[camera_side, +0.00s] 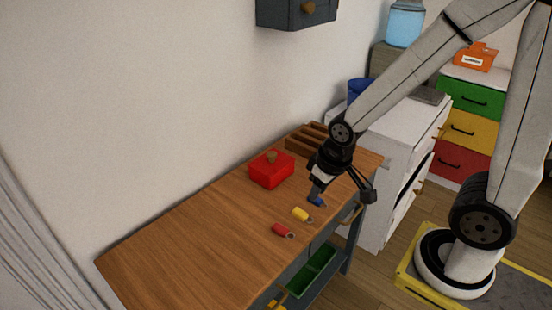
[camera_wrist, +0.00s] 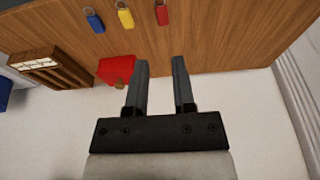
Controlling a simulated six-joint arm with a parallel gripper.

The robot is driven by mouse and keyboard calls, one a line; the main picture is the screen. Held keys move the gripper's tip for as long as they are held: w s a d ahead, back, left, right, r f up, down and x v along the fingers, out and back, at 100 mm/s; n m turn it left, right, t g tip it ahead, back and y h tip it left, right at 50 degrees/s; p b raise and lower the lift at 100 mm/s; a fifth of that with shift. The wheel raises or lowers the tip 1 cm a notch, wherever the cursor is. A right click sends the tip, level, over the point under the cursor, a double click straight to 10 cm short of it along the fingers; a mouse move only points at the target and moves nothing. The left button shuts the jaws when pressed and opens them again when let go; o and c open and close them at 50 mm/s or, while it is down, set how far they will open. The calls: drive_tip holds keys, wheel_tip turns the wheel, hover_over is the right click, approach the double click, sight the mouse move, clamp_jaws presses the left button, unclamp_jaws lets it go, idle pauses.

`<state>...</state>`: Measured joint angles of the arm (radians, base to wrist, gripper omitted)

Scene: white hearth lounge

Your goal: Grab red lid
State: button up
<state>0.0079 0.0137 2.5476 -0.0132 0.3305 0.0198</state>
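The red lid (camera_side: 271,167) has a brown knob and sits on a red box on the wooden table, close to the wall. In the wrist view the red lid (camera_wrist: 117,68) is just left of the fingers, with its knob towards the bottom. My gripper (camera_side: 318,188) is above the table, to the right of the red box in the side view and apart from it. In the wrist view my gripper (camera_wrist: 160,60) is open, with nothing between its two fingers. The seam between lid and box is hard to make out.
Blue (camera_side: 318,202), yellow (camera_side: 301,214) and red (camera_side: 282,230) key tags lie along the table's front side. A slotted wooden rack (camera_side: 304,142) stands at the table's far end, beyond the red box. The table's left part (camera_side: 180,245) is clear.

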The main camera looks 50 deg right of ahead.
drive_tip(key=w+d+f+m+t+h, duration=0.15)
drive_tip(key=w+d, duration=0.25)
drive_tip(key=w, duration=0.4)
drive_tip(key=w+d+m+t+y, duration=0.1)
drive_tip(key=w+d+m+t, duration=0.2)
drive_tip(key=w+d, duration=0.3)
drive_tip(key=m+t+y, duration=0.4)
drive_tip(key=m+t, duration=0.1)
drive_tip(key=t, duration=0.2)
hover_over(282, 163)
drive_tip(key=d, duration=0.1)
drive_tip(key=f, duration=0.7)
drive_tip(key=shift+s+f, duration=0.15)
drive_tip(key=shift+s, duration=0.25)
drive_tip(key=s+d+f+y, duration=0.1)
drive_tip(key=s+d+f+m+y, duration=0.1)
drive_tip(key=s+f+y, duration=0.1)
drive_tip(key=s+d+f+m+t+y, duration=0.1)
drive_tip(key=f+y, duration=0.1)
drive_tip(key=shift+s+f, duration=0.25)
drive_tip(key=shift+s, duration=0.15)
drive_tip(key=shift+s+d+f+y, duration=0.1)
drive_tip(key=shift+s+f+y, duration=0.15)
drive_tip(key=shift+s+y, duration=0.15)
drive_tip(key=shift+x, duration=1.3)
drive_tip(key=shift+x, duration=2.6)
drive_tip(key=shift+r, duration=0.1)
